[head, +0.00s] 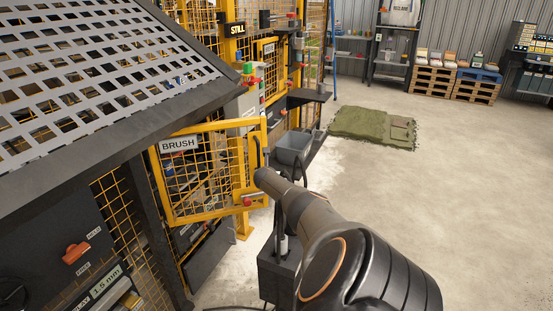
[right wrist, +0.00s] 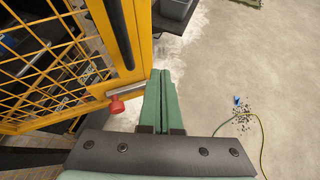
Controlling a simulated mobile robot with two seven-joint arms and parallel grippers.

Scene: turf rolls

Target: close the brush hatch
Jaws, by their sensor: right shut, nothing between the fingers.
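The brush hatch (head: 222,128) is a yellow-framed mesh door with a BRUSH sign (head: 179,144). It stands swung out from the machine, its free edge to the right. A dark upright handle (head: 256,152) and a red-knobbed latch (head: 247,202) sit near that edge. In the right wrist view the hatch frame (right wrist: 146,45), handle (right wrist: 118,40) and red knob (right wrist: 116,106) are at left. My right gripper (right wrist: 165,75) has green fingers together and empty, just right of the hatch edge; contact cannot be told. In the head view my right arm hides it. My left gripper is out of view.
A grey bin (head: 293,148) stands beyond the hatch edge. A perforated metal guard (head: 100,70) fills the upper left. A green turf piece (head: 365,126) lies on the floor behind. In the right wrist view, a yellow-green cable (right wrist: 262,140) lies on open concrete.

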